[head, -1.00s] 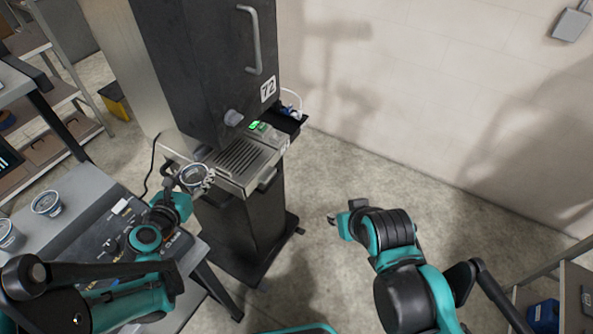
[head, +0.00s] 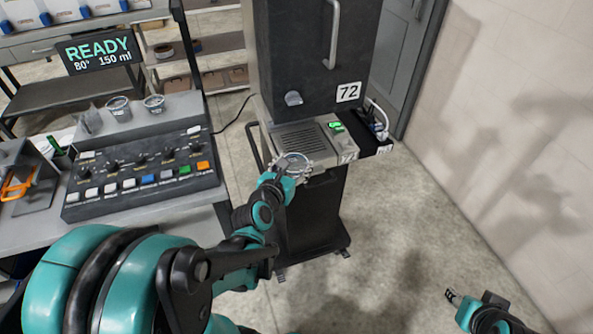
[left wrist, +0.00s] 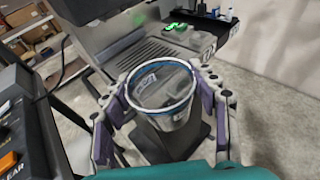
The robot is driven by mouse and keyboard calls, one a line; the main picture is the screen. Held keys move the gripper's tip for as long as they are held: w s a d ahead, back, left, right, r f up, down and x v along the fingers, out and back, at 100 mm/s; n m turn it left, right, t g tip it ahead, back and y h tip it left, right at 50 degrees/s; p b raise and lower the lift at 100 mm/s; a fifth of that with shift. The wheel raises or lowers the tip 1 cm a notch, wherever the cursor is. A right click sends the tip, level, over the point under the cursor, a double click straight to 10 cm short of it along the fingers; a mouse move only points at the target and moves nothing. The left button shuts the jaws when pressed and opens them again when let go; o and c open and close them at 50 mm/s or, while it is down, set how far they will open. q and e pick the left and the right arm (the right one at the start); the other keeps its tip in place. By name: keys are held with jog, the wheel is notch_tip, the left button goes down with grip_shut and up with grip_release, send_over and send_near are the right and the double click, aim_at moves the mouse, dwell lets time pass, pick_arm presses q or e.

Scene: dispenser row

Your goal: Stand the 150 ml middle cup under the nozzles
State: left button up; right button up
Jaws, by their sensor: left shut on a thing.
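My left gripper (head: 284,172) is shut on a clear cup (left wrist: 163,92) with a blue rim line. In the left wrist view the cup stands upright between the two fingers, just in front of the dispenser's grated tray (left wrist: 140,58). In the head view the cup (head: 294,162) is at the front edge of the drip tray (head: 300,137). The tray lies below the nozzle (head: 293,98) of the dark dispenser marked 72 (head: 312,60). My right gripper (head: 452,296) is at the lower right, far from the cup; its fingers are too small to judge.
Two similar cups (head: 118,107) (head: 154,103) stand on the ledge behind the control panel (head: 140,165). A display (head: 98,52) reads READY, 80°, 150 ml. A green-lit unit (head: 337,126) sits right of the tray. Open floor (head: 400,215) lies to the right.

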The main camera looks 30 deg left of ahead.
pick_arm(q)
jog(key=w+a, duration=0.2)
jog(key=w, duration=0.3)
jog(key=w+a+b, duration=0.1)
jog(key=w+a, duration=0.2)
jog(key=w, duration=0.2)
jog(key=w+a+f+b, duration=0.1)
jog(key=w+a, duration=0.2)
jog(key=w, duration=0.2)
jog(key=shift+f+b, duration=0.45)
jog(key=shift+b, duration=0.1)
jog(key=shift+f+b, duration=0.45)
jog(key=shift+f, duration=0.05)
jog(key=shift+f+b, duration=0.5)
jog(key=shift+f, duration=0.05)
jog(key=o, duration=1)
